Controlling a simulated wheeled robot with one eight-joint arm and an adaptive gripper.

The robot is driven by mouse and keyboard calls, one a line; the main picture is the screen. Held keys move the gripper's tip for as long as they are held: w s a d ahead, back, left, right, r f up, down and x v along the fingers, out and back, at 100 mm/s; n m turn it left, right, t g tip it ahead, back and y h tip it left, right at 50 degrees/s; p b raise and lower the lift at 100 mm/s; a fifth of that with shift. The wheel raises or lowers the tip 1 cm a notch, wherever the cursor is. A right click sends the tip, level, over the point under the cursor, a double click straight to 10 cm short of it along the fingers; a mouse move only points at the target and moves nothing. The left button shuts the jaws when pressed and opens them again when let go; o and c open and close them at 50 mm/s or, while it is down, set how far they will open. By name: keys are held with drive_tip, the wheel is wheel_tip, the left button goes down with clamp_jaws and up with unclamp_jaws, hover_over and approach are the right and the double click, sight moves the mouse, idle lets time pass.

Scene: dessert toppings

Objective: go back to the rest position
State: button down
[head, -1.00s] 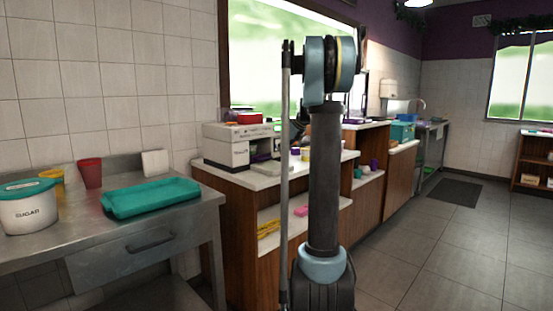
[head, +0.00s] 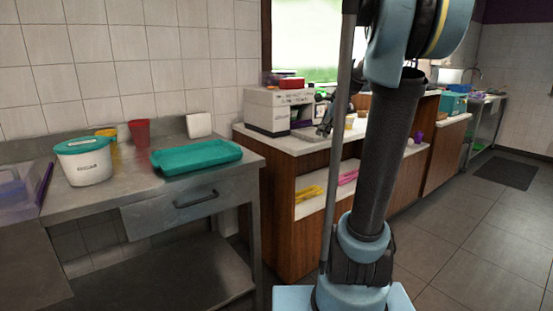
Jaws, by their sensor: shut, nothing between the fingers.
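My arm stands upright in the right half of the head view, with its upper joint cut off by the top edge. My gripper (head: 325,122) shows small and dark just left of the arm, in front of the white counter. It looks shut, with nothing seen in it. It is partly hidden by the thin pole beside my arm. I cannot tell exactly how far it is from the counter top.
A steel table (head: 120,199) on the left bears a sugar tub (head: 85,165), a red cup (head: 139,133) and a teal tray (head: 195,158). A purple bin (head: 25,190) is at the left edge. A wooden counter (head: 283,215) stands behind my arm. Floor (head: 480,240) is open at right.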

drive_tip(key=s+f+n+g+h, duration=0.1)
drive_tip(key=s+f+n, duration=0.8)
drive_tip(key=s, duration=0.7)
drive_tip(key=s+f+n+g+h, duration=0.1)
drive_tip(key=s+f+n+h, duration=0.1)
drive_tip(key=s+f+n, duration=0.7)
drive_tip(key=s+f, duration=0.4)
drive_tip(key=s, duration=0.3)
drive_tip(key=shift+n, duration=0.4)
drive_tip(key=shift+d, duration=0.1)
drive_tip(key=shift+w+f, duration=0.2)
drive_tip(key=shift+w, duration=0.25)
